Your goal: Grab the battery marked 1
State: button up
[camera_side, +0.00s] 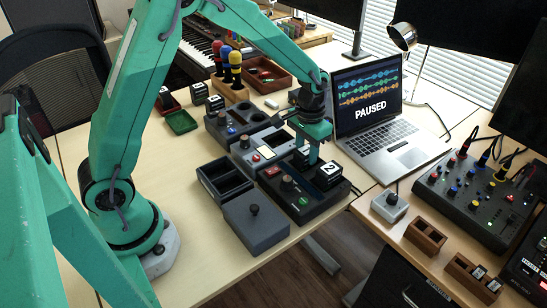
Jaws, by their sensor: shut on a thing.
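My gripper (309,150) reaches down over the dark device at the front right, with its jaws shut on a dark battery block (301,158) that has a pale face. The jaws partly hide this block, and I cannot read its mark. I cannot tell if it still touches the device below. Beside it, to the right, a black battery marked 2 (329,173) sits on the dark device (307,192). More similar dark blocks with pale tops stand at the back left, one of them on the left end of a grey device (215,104); their marks are too small to read.
A laptop (385,125) showing PAUSED stands close to the right of my gripper. The table's left part is clear.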

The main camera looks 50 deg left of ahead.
aim_at(307, 151)
jog(key=shift+r, duration=0.15)
jog(key=shift+r, duration=0.55)
jog(key=r, duration=0.3)
jog(key=shift+s+d+r, duration=0.1)
jog(key=shift+d, duration=0.15)
jog(key=s+d+r, duration=0.6)
jog(key=d, duration=0.3)
jog(key=shift+s+r, duration=0.25)
jog(key=shift+s, duration=0.05)
